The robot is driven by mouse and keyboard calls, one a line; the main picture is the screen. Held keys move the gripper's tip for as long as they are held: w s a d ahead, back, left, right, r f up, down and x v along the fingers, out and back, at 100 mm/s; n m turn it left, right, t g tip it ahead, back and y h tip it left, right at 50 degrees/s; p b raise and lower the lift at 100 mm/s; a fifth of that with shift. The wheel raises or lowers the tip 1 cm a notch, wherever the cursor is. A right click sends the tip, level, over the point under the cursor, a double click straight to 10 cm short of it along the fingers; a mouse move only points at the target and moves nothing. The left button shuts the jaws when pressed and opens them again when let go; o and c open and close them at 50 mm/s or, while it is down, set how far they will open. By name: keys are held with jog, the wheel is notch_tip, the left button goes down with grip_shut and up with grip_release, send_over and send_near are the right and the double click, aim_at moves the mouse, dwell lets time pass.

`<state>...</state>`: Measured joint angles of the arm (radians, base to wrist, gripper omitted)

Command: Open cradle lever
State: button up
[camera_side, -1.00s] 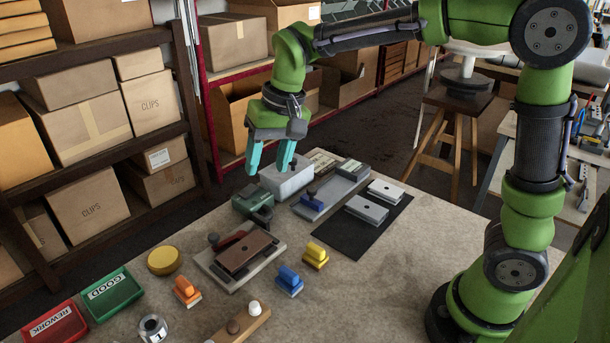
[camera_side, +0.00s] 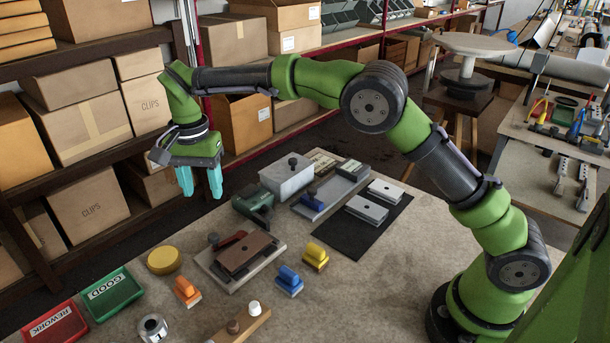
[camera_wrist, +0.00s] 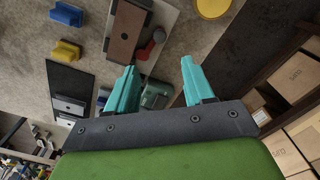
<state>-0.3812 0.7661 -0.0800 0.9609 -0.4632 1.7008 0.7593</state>
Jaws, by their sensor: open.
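The cradle (camera_side: 217,268) is a pale base plate on the bench, with a brown block (camera_side: 245,252) lying in it. The cradle lever (camera_side: 231,239) looks red and lies along the far left side of the block, with a dark round knob (camera_side: 213,239) by it. The wrist view shows the brown block (camera_wrist: 126,30), with the red lever part (camera_wrist: 158,35) and dark knob beside it. My gripper (camera_side: 200,183), with teal fingers, is open and empty. It hangs in the air behind and left of the cradle, apart from the lever.
A green clamp-like tool (camera_side: 254,203) and a grey lidded box (camera_side: 287,177) stand behind the cradle. Yellow (camera_side: 315,256), blue (camera_side: 290,281) and orange (camera_side: 187,291) handled blocks sit around it. A yellow disc (camera_side: 164,260) and green tray (camera_side: 112,294) lie left. Shelves stand behind.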

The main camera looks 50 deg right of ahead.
aim_at(213, 236)
notch_tip(213, 236, down, 13)
jog(key=shift+r, duration=0.2)
grip_shut()
dwell(0.3)
